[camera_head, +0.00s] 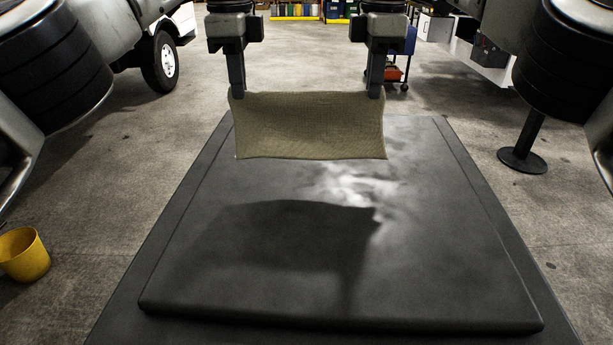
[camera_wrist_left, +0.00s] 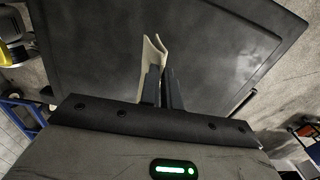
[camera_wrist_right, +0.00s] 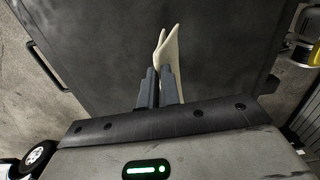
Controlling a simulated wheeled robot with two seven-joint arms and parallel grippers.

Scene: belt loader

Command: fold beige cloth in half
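The beige cloth (camera_head: 309,125) hangs in the air above the dark padded table, with its upper edge between my two grippers. My left gripper (camera_head: 237,93) is shut on its upper left corner, and my right gripper (camera_head: 376,93) is shut on its upper right corner. In the left wrist view the cloth (camera_wrist_left: 152,55) comes out from between the close-set fingers. In the right wrist view the cloth (camera_wrist_right: 168,48) shows two layers spreading from the fingertips. Its lower edge hangs free, and its shadow falls on the table.
The dark padded table top (camera_head: 440,250) is bare. A yellow bucket (camera_head: 23,254) stands on the floor at the left. A black post base (camera_head: 522,160) stands at the right. A vehicle wheel (camera_head: 162,62) and a blue cart (camera_head: 400,45) are further back.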

